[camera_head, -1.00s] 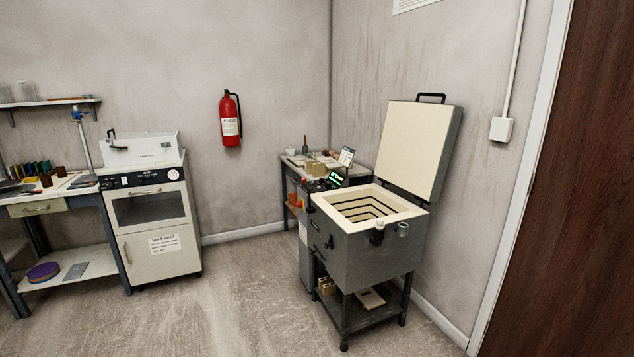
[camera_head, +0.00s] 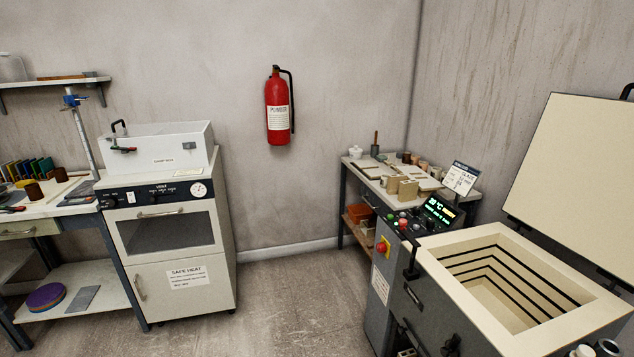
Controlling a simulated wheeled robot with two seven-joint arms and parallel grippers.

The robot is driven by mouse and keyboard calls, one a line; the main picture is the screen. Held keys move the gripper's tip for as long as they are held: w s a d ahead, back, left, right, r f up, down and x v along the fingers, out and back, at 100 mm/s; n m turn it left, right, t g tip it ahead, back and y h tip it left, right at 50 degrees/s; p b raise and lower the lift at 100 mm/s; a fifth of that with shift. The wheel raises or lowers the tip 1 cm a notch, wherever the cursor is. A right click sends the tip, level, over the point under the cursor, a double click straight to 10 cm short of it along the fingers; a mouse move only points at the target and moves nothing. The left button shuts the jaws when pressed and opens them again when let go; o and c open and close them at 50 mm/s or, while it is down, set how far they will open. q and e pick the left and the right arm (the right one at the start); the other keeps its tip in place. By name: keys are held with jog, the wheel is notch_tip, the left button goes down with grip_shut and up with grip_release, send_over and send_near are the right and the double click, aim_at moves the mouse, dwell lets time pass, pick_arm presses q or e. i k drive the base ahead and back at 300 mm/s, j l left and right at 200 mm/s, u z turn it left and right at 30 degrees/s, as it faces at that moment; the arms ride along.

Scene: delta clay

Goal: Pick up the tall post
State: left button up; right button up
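Several small beige blocks stand on the work table (camera_head: 368,178) in the back corner. The larger block (camera_head: 408,191) stands at the table's front edge, and a slightly smaller block (camera_head: 392,185) is beside it on the left. These may be kiln posts, but I cannot tell which piece is the tall post. A few small cups (camera_head: 406,157) and flat pale slabs are behind them. Neither of my grippers is in view.
The open kiln (camera_head: 440,252) fills the right foreground, its lid raised. A control box (camera_head: 384,275) stands against its left side. A white oven cabinet (camera_head: 168,235) and a bench (camera_head: 40,208) stand on the left. Floor (camera_head: 285,300) between is clear. A fire extinguisher (camera_head: 278,118) hangs on the wall.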

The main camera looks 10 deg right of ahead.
aim_at(407, 192)
jog(key=i+z, duration=0.25)
jog(key=i, duration=0.25)
jog(key=i+j+z, duration=0.2)
jog(key=i, duration=0.25)
jog(key=i+j+z, duration=0.25)
jog(key=i, duration=0.2)
